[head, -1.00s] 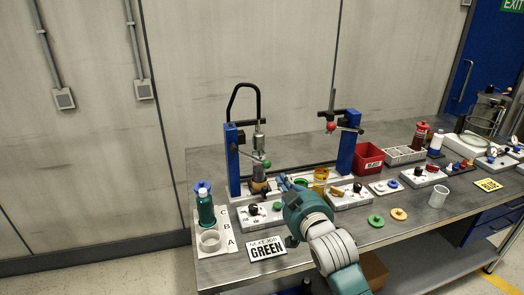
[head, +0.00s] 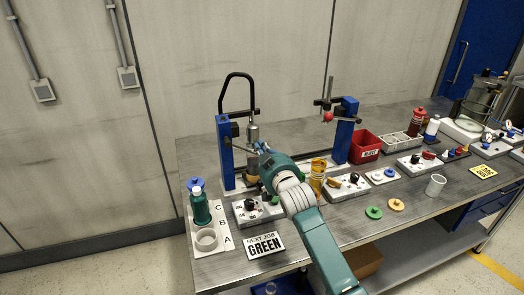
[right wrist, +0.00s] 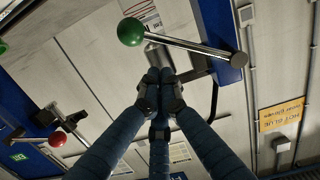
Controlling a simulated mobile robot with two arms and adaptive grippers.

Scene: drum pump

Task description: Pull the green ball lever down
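The green ball (right wrist: 131,31) sits on the end of a shiny metal lever rod (right wrist: 190,47) in the right wrist view. The rod runs to a dark pivot on the blue post (right wrist: 228,65). In the head view, the blue post (head: 226,155) of the left press stands on the bench, and my right gripper (head: 260,147) hides the ball there. In the right wrist view, the fingers of my right gripper (right wrist: 160,88) are drawn together with nothing visible between them. They appear apart from the green ball. My left gripper is not in view.
A second press with a red ball lever (head: 328,116) stands to the right. A green bottle (head: 200,208), a white ring (head: 206,239) and a GREEN sign (head: 265,246) are at the front left. A yellow cup (head: 318,172) and red bin (head: 364,145) stand rightward.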

